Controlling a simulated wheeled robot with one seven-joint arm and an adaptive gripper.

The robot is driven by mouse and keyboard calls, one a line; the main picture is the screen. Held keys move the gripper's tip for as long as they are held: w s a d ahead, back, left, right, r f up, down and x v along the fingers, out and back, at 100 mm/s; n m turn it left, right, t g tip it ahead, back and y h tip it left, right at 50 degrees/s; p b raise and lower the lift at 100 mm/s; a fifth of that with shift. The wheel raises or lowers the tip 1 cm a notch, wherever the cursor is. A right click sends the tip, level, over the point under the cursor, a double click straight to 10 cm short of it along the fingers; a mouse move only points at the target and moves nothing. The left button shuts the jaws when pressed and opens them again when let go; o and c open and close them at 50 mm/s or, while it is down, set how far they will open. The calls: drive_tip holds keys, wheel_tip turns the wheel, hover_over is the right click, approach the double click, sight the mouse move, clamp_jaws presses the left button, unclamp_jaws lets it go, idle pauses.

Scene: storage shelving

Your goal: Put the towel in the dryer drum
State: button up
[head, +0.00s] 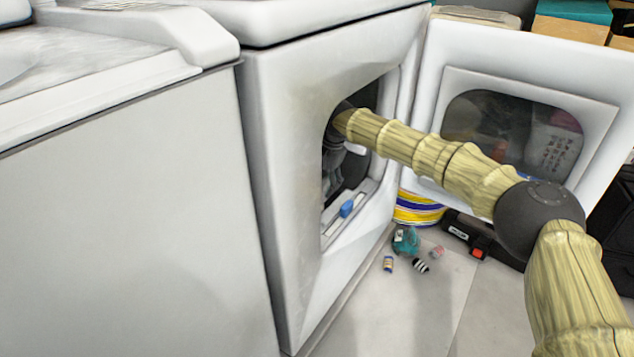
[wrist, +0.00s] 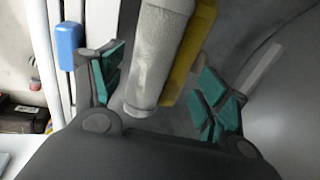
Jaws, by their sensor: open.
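The dryer (head: 275,120) stands with its front opening uncovered and its door (head: 425,120) swung open to the right. My arm reaches through the opening, and my gripper (head: 334,172) is inside the dark drum, partly hidden by the opening's edge. In the wrist view my gripper (wrist: 160,95) is open, with teal pads on both fingers. A pale grey-white roll (wrist: 158,50), which looks like the towel, lies between and beyond the fingers against the grey drum wall (wrist: 275,110). I cannot tell whether any finger touches it.
A yellow object (wrist: 192,50) lies beside the roll. A blue piece (head: 346,208) sits on the opening's lower rim, close to the left finger in the wrist view (wrist: 69,45). Small items, including a teal one (head: 405,240), lie on the floor below. A washer (head: 130,210) stands at left.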

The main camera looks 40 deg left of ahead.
sight(323, 194)
drive_tip(key=shift+p+v, duration=0.9)
drive_tip(key=shift+v, duration=1.2)
drive_tip(key=shift+d, duration=0.1)
